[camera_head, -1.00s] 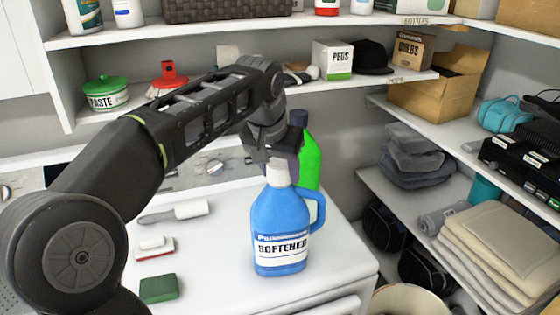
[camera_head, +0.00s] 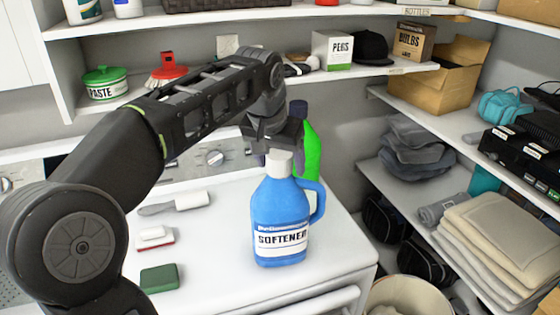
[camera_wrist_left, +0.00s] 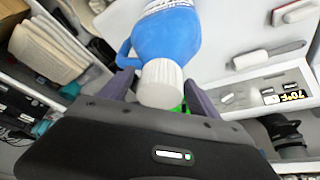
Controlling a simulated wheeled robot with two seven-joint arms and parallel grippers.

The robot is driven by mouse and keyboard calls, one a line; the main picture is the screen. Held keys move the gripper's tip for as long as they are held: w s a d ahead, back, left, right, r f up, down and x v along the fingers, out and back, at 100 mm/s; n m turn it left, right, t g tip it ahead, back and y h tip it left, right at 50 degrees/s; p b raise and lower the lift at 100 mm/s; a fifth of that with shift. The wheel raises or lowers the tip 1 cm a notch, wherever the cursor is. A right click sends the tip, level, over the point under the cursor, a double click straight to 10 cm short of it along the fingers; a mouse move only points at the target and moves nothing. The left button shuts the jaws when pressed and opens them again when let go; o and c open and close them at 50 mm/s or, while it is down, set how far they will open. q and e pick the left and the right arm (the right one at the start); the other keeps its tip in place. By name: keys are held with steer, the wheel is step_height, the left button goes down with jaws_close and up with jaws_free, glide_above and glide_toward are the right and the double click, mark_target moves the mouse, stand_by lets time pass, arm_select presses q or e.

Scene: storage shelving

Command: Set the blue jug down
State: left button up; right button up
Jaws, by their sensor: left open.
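The blue jug (camera_head: 280,213), with a white cap and a "SOFTENER" label, stands upright on the white machine top (camera_head: 215,245). My left gripper (camera_head: 273,150) is just above and behind its cap in the head view. In the left wrist view the blue jug (camera_wrist_left: 165,45) shows its cap toward the camera, with the open fingers of my left gripper (camera_wrist_left: 160,92) apart on either side of the cap. The fingers do not appear to press on it. My right gripper is not in view.
A green bottle (camera_head: 311,150) stands close behind the jug. Shelves with folded towels (camera_head: 500,235) stand at right.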

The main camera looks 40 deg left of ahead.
arm_select(q)
steer(key=b+v, duration=0.1)
steer(key=v, duration=0.3)
steer(key=shift+s+d+r, duration=0.1)
steer(key=shift+s+r, duration=0.1)
steer(key=shift+r, duration=0.1)
steer(key=shift+p+v, duration=0.5)
steer(key=shift+v, duration=0.55)
steer(key=shift+r+p, duration=0.3)
steer(key=shift+r, duration=0.1)
steer(key=shift+s+r, duration=0.1)
steer(key=shift+s, duration=0.1)
